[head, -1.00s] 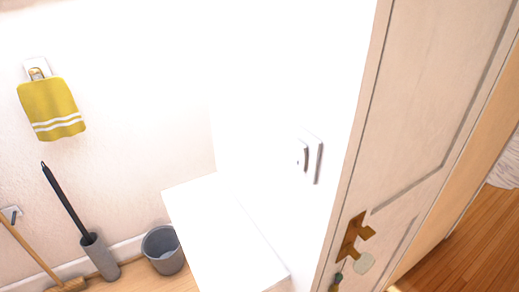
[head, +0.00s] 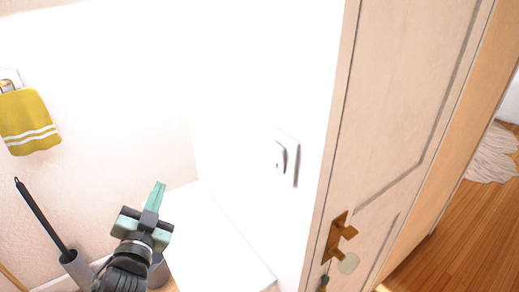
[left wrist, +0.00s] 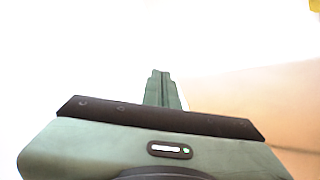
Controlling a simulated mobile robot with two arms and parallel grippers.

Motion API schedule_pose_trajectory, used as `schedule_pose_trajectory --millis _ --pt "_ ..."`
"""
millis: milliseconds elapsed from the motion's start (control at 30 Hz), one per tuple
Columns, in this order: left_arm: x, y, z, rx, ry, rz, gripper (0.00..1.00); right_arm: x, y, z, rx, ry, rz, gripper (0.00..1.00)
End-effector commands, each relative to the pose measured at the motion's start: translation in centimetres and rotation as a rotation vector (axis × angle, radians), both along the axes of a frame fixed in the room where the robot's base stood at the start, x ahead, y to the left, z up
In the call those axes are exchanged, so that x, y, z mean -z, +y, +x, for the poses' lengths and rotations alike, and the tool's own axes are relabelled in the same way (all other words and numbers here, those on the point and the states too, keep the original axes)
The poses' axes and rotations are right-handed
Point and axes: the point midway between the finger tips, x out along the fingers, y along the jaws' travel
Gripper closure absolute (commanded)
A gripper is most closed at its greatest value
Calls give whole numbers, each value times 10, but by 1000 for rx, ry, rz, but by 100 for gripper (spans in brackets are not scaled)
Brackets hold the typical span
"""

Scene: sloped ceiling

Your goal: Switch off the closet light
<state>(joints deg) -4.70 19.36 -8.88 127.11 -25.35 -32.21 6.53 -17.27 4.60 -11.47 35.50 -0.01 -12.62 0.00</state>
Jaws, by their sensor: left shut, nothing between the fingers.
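The light switch (head: 286,158) is a white plate with a raised rocker on the bright white wall, right of centre in the head view. My left gripper (head: 157,192) is in the lower left of the head view, below and to the left of the switch and well apart from it. Its green fingers are shut together and empty; they also show in the left wrist view (left wrist: 160,88) against a washed-out white background. The switch cannot be made out in the left wrist view.
A white box-like surface (head: 225,245) stands below the switch. An open door (head: 400,110) with a brass handle (head: 337,238) is at the right. A yellow towel (head: 28,120) hangs at the left, above a dark-handled brush (head: 40,217). A grey bucket (head: 158,270) is partly hidden by my gripper.

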Motion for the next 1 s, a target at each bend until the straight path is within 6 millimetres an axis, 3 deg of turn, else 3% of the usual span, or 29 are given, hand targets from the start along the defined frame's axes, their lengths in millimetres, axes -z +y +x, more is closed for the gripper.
schedule_pose_trajectory --millis 33,133,200,300,400,533,700,833,1000 --pt "-49 -7 4 39 -140 61 100 1 0 0 0 0 0 100" --pt "-135 -30 -5 127 -406 194 100 2 0 0 0 -1 0 100" --pt "-190 -52 -24 199 -592 306 100 3 0 0 0 -1 0 100" --pt "-249 -88 -61 307 -835 489 100 4 0 1 0 -1 0 100" --pt "-283 -125 -104 416 -1044 698 100 5 0 1 0 -1 0 100" --pt "-294 -166 -154 554 -1252 1015 100 6 0 1 0 -2 0 100" --pt "-268 -194 -190 707 -1383 1496 100 8 0 1 0 -2 0 100" --pt "-239 -190 -189 782 -1350 1880 100 9 0 2 0 -2 0 100" --pt "-219 -161 -171 815 -1185 2268 100 11 1 2 1 -3 1 100"
